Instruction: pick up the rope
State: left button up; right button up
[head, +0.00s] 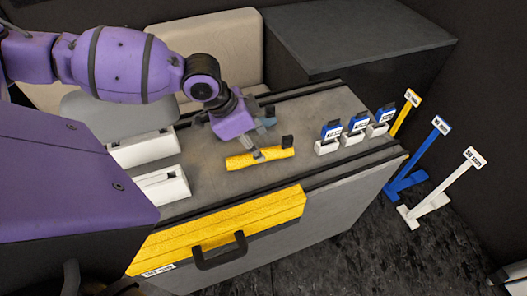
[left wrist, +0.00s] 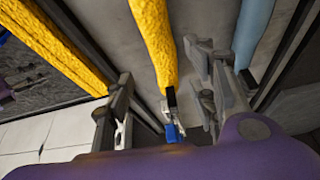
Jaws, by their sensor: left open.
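A yellow, rough-surfaced roll (head: 272,157) with a black end lies on the grey bench top; it is the likeliest rope, though its long shape makes this uncertain. My left gripper (head: 264,138) is open just above and behind it, hiding part of it. In the left wrist view the yellow roll (left wrist: 154,40) runs down between the two spread fingers (left wrist: 160,100), its black end pointing toward the palm. I cannot tell whether a finger touches it. No right gripper can be made out.
A blue-grey roll (left wrist: 252,30) lies beside the right finger. A wide yellow strip (head: 220,227) runs along the bench front above a black handle (head: 220,251). White boxes (head: 163,186) stand left; small blue-and-white holders (head: 329,140) stand right. Labelled posts (head: 440,150) rise beyond the bench's right end.

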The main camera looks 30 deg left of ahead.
aim_at(263, 152)
pick_arm(q)
jog(key=x, duration=0.4)
jog(key=shift+w, duration=0.25)
jog(key=shift+w+f, duration=0.1)
jog(key=shift+f, duration=0.35)
jog(key=c, duration=1.3)
pick_arm(e)
jog(key=shift+w+a+r, duration=0.1)
jog(key=shift+w+r, duration=0.05)
jog(key=shift+w, duration=0.35)
pick_arm(q)
jog(key=shift+w, duration=0.1)
